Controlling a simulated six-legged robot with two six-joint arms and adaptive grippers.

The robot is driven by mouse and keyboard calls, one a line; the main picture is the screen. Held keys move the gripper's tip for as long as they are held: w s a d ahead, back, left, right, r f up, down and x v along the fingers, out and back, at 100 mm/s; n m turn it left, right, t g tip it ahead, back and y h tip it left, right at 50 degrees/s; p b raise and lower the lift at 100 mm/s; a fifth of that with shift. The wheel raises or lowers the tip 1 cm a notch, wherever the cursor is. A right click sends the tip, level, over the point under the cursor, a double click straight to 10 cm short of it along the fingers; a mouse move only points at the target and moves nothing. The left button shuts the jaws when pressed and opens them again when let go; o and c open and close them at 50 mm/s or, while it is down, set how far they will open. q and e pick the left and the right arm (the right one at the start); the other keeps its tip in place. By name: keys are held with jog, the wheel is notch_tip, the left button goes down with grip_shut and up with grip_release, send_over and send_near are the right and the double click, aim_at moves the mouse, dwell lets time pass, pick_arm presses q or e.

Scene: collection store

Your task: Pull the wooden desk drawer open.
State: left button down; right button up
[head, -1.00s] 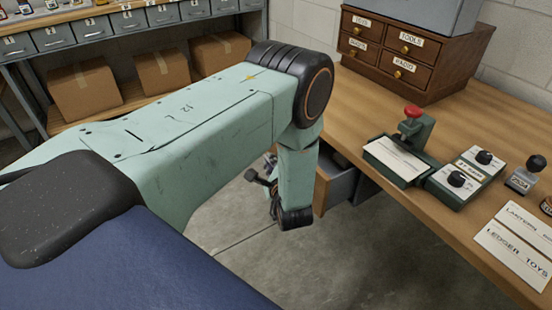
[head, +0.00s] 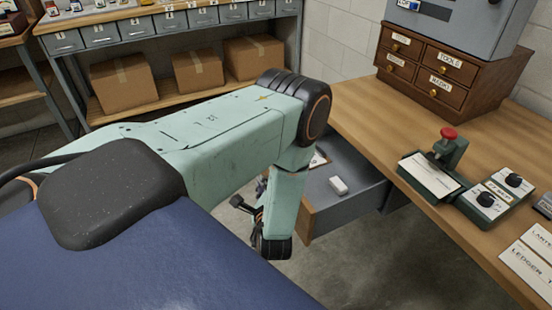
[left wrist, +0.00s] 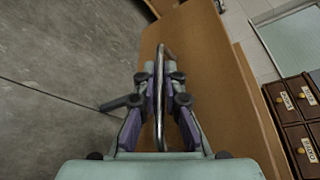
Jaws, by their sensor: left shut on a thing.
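The wooden desk drawer stands out from under the desk top, with its grey inside (head: 355,200) in view in the head view. A small white block (head: 338,186) and a pale card lie in it. In the left wrist view the drawer's wooden front (left wrist: 195,55) carries a metal bar handle (left wrist: 160,75). My left gripper (left wrist: 160,90) is shut on that handle, with a finger on each side of it. In the head view my left arm hides the handle and much of the drawer front; part of the gripper (head: 245,205) shows beside it. My right gripper is not in view.
The wooden desk top (head: 375,120) holds a red-knobbed device (head: 448,150), a dial box (head: 490,200), paper labels and a small brown drawer cabinet (head: 440,75). Shelves with cardboard boxes (head: 125,82) stand at the back. Bare concrete floor lies before the desk.

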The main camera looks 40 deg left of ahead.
pick_arm(q)
jog(key=shift+s+a+p, duration=0.2)
jog(key=shift+s+a, duration=0.1)
jog(key=shift+s, duration=0.45)
jog(key=shift+s+a+p, duration=0.15)
jog(key=shift+s+a, duration=0.15)
jog(key=shift+s, duration=0.4)
jog(key=c, duration=1.7)
grip_release()
jog(key=shift+d, duration=0.1)
jog(key=v, duration=0.7)
jog(key=shift+s+d, duration=0.1)
jog(key=shift+s, duration=0.05)
jog(key=shift+s+d, duration=0.1)
